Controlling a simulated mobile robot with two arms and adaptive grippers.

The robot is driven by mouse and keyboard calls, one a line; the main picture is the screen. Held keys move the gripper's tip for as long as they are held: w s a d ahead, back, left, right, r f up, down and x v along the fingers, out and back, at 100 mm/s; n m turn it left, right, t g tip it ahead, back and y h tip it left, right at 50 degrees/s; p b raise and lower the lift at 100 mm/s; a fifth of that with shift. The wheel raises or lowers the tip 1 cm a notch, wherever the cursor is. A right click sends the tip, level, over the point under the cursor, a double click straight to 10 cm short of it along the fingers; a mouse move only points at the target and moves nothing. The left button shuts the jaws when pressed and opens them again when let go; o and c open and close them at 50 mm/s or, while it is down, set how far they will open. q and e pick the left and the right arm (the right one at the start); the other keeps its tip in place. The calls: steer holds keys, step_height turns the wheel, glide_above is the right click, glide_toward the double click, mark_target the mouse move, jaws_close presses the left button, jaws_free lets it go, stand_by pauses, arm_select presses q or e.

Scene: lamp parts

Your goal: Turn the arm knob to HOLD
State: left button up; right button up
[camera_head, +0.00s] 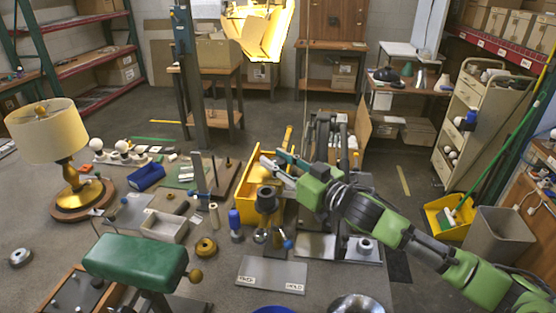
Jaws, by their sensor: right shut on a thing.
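A grey plate (271,275) lies on the front of the bench, with a label at each lower end; the right one seems to read HOLD. Behind it stand a dark fixture (267,198) and a small blue knob (287,244). I cannot tell whether this is the arm knob or how it is turned. My right gripper (276,163) is above and behind the fixture, at the yellow bin (247,186). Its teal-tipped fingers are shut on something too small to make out. A yellow rod (289,136) rises beside the fingers. My left gripper is out of view.
A green lamp shade (135,260) is at front left, and a brass table lamp (78,190) stands behind it. Small trays and parts crowd the bench's left half. A grey post (195,90) rises at the back. Some bench around the grey plate is bare.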

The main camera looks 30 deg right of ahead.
steer(key=shift+r+m+t+h, duration=0.15)
steer(key=shift+m+t+h, duration=0.15)
steer(key=shift+m+h, duration=1.35)
steer(key=shift+n+h, duration=0.25)
steer(key=shift+h, duration=0.3)
steer(key=o, duration=1.2)
steer(key=shift+c, duration=0.2)
steer(key=s, duration=1.2)
steer(key=shift+d, duration=0.15)
